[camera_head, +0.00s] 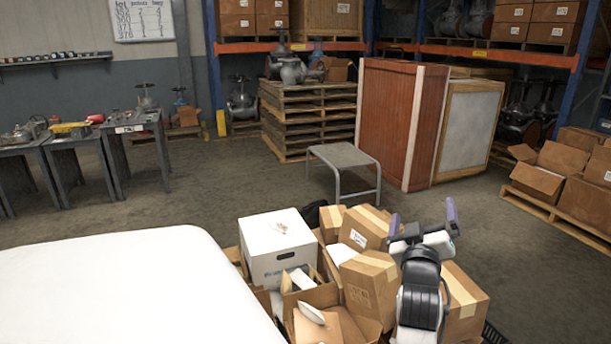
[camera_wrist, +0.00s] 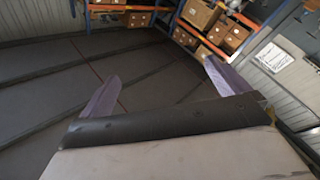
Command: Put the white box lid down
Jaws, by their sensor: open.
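A white box (camera_head: 279,263) with a handle hole stands among cardboard boxes in the lower middle of the head view. Its white top (camera_head: 277,230) is closed and carries a small brownish mark; I cannot tell for certain whether this top is a separate lid. My gripper (camera_head: 424,221) is raised to the right of the white box, above the cardboard boxes and apart from the white box. Its two purple fingers are spread with nothing between them. In the wrist view my gripper (camera_wrist: 160,87) also shows spread fingers and an empty gap. No lid shows there.
Cardboard boxes (camera_head: 371,284) crowd around the white box. A large white surface (camera_head: 125,290) fills the lower left. A low grey table (camera_head: 342,156) stands behind. Work tables (camera_head: 127,127) are at left, stacked pallets (camera_head: 305,112) at back. Open floor lies between.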

